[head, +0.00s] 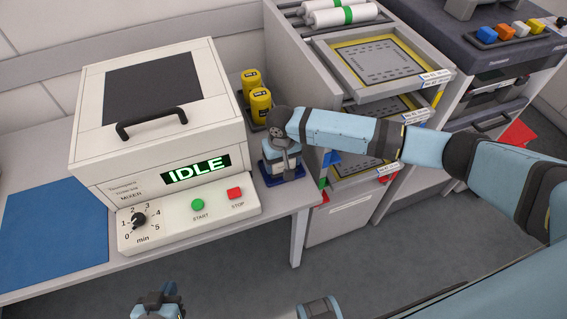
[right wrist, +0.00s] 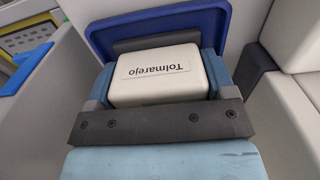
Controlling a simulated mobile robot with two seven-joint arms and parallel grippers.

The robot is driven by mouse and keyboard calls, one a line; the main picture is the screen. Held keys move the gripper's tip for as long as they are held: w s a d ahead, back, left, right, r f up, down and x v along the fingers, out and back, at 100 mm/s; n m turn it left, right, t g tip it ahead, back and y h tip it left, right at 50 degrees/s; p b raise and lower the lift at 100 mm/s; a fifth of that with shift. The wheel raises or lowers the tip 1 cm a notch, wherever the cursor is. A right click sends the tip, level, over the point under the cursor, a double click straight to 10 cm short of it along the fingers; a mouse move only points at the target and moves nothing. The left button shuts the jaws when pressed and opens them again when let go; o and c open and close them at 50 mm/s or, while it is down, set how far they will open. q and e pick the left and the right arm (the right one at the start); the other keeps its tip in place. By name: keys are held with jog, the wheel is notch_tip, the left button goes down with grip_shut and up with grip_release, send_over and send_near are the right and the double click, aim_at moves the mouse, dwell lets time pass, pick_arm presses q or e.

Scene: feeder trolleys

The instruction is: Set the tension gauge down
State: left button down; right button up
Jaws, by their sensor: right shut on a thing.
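The tension gauge (right wrist: 157,88) is a white box with rounded edges, marked "Tolmarejo", which reads upside down in the right wrist view. My right gripper (right wrist: 160,72) is shut on it, one finger at each side. A dark blue tray (right wrist: 213,28) shows just beyond the gauge. In the head view the blue tray (head: 289,179) sits at the right end of the table, under my right gripper (head: 281,158). I cannot tell whether the gauge touches the tray floor. My left gripper (head: 160,300) is at the bottom edge, partly cut off.
The white mixer (head: 120,170), display reading IDLE, stands left of the tray. Two yellow containers (head: 258,100) stand behind the tray. A trolley with shelves (head: 350,215) is close on the right. A blue mat (head: 55,235) lies bare at the table's left.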

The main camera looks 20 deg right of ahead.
jog(key=shift+s+a+r, duration=0.1)
jog(key=shift+r, duration=0.05)
jog(key=o, duration=1.1)
jog(key=shift+f, duration=0.2)
jog(key=shift+o, duration=0.8)
pick_arm(q)
jog(key=shift+s+a, duration=0.1)
jog(key=shift+s, duration=0.05)
pick_arm(e)
notch_tip(320, 180, up, 12)
jog(key=p, duration=1.3)
jog(key=shift+p, duration=0.4)
jog(key=shift+r+p, duration=0.2)
jog(key=shift+p, duration=0.2)
pick_arm(q)
notch_tip(320, 180, up, 13)
jog(key=a, duration=0.1)
jog(key=shift+s+r, duration=0.15)
